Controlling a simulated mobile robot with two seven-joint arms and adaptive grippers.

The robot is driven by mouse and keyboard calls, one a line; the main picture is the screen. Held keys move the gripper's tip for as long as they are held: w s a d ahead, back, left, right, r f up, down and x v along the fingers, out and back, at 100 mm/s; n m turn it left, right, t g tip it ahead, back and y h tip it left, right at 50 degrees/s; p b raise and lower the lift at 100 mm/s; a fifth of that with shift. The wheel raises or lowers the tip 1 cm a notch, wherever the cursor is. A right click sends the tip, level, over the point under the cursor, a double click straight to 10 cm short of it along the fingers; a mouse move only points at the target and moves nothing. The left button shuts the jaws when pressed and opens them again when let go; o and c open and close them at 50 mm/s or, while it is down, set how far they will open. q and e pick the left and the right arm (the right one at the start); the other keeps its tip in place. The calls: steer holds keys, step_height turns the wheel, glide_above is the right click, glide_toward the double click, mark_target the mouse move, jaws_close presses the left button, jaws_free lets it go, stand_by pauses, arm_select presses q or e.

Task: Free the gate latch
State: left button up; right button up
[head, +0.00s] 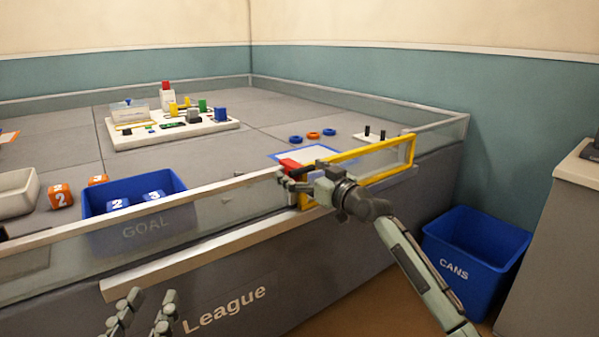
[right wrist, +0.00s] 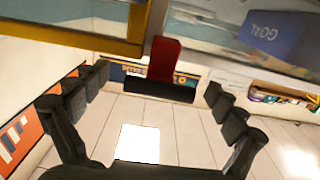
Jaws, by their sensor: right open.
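The yellow-framed gate (head: 375,158) stands in the clear wall at the front right of the field. The red latch (head: 290,164) sits at the gate's left end, by the wall's top rail. In the right wrist view the latch (right wrist: 165,58) hangs between the spread fingers, with a dark bar across its end; contact is not visible. My right gripper (head: 289,186) is open at the latch, and its fingers also show in the right wrist view (right wrist: 152,88). My left gripper (head: 143,312) is open and empty, low in front of the field wall.
A blue goal bin (head: 140,222) with numbered blocks stands inside the wall, left of the latch. Rings (head: 313,135) and a peg stand (head: 370,138) lie behind the gate. A blue cans bin (head: 470,262) stands on the floor at right, beside a grey cabinet (head: 555,235).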

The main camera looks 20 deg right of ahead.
steer(key=shift+w, duration=0.1)
steer(key=c, duration=1.8)
